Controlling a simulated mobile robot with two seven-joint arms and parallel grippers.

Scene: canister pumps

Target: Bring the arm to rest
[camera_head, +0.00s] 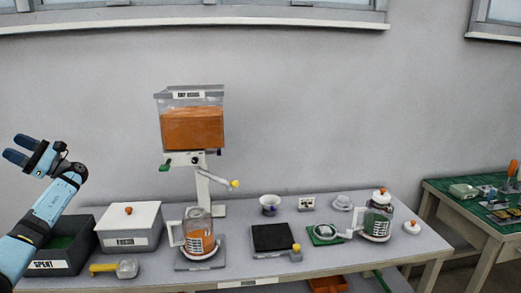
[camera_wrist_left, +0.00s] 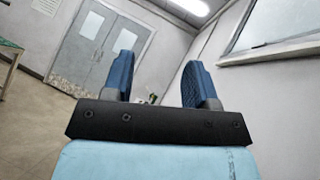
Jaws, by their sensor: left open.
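My left arm is light blue and comes in from the left in the head view. My left gripper (camera_head: 22,150) is raised above the left end of the bench, in front of the bare wall. Its dark blue fingers are apart and nothing is between them. In the left wrist view the two fingers of this gripper (camera_wrist_left: 162,85) stand apart, with a grey double door and part of a window beyond. My right gripper is not in view.
The bench (camera_head: 340,262) holds a "SPENT" bin (camera_head: 40,266), a lidded white box (camera_head: 130,240), a dispenser with orange contents (camera_head: 192,128), a glass canister of orange (camera_head: 199,243), a dark pad (camera_head: 271,237) and a canister of green (camera_head: 377,221). A green-topped table (camera_head: 460,205) stands right.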

